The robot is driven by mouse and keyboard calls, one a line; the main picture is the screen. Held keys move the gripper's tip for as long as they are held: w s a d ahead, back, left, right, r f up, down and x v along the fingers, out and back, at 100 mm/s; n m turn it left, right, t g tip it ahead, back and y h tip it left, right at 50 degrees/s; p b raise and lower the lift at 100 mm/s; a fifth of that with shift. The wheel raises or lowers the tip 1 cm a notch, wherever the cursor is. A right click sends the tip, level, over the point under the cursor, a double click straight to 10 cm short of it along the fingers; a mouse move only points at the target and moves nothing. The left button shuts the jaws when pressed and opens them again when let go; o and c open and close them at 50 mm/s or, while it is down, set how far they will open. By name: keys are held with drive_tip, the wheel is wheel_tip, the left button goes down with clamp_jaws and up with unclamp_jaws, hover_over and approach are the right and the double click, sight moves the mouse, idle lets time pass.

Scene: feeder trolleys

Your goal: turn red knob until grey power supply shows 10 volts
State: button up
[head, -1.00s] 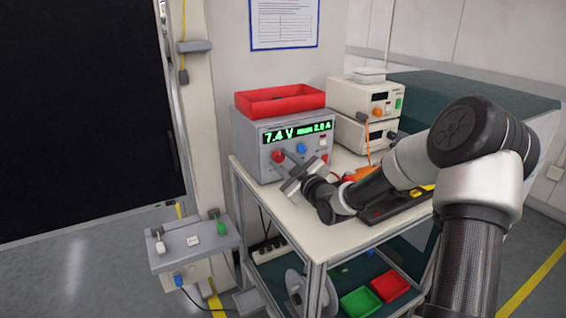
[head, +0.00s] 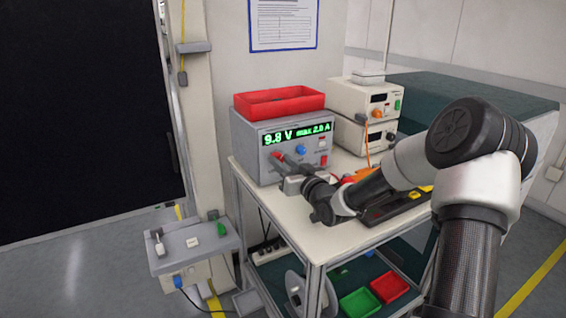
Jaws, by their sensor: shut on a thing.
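The grey power supply (head: 249,150) stands on the white trolley top with its front towards me. Its green display (head: 297,134) reads about 9.8 V, with max 2.0 A beside it; the last voltage digit is small and hard to be sure of. The red knob (head: 276,155) is at the left of the front, under the display, and is partly hidden by my fingers. My gripper (head: 281,160) is shut on the red knob, reaching in from the lower right. A blue knob (head: 300,150) and a red switch (head: 323,160) sit to its right.
A red tray (head: 280,108) lies on top of the grey supply. Two stacked cream instruments (head: 350,98) stand to its right. A black and yellow tool lies on the trolley top (head: 310,233) under my arm. The trolley's front left area is clear.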

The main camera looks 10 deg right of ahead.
drive_tip(key=shift+m, duration=0.4)
drive_tip(key=shift+f, duration=0.1)
drive_tip(key=o, duration=1)
drive_tip(key=shift+o, duration=0.2)
drive_tip(key=p+v, duration=0.2)
drive_tip(key=v, duration=1.5)
drive_tip(key=shift+s, duration=0.25)
